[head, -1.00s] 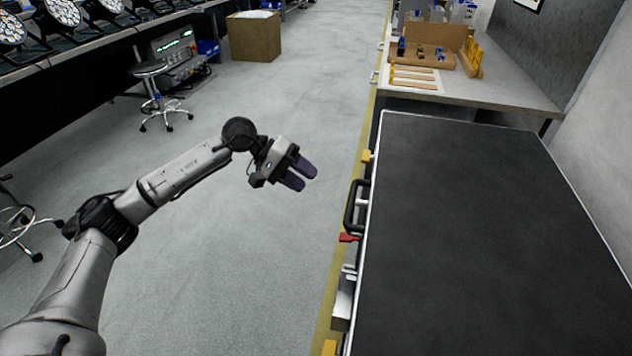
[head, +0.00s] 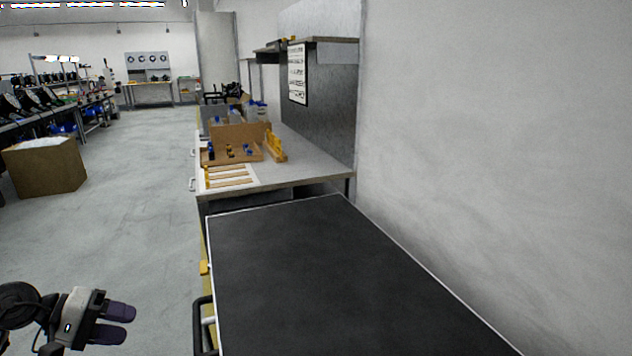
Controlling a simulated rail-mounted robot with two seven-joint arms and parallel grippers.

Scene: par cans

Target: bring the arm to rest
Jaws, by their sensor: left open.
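My left gripper (head: 122,322) shows at the lower left of the head view. Its two purple fingers are apart with nothing between them. It hangs over the open grey floor, to the left of the black-topped case (head: 300,265), and appears clear of it. Only the wrist end of my left arm is in the picture; the rest is cut off at the left edge. My right gripper is not in view.
A workbench (head: 305,170) with a wooden holder (head: 240,135) and wooden strips (head: 228,177) stands beyond the case. A cardboard box (head: 45,168) is on the floor at left. A bare wall (head: 500,150) bounds the right. The aisle floor (head: 140,190) is clear.

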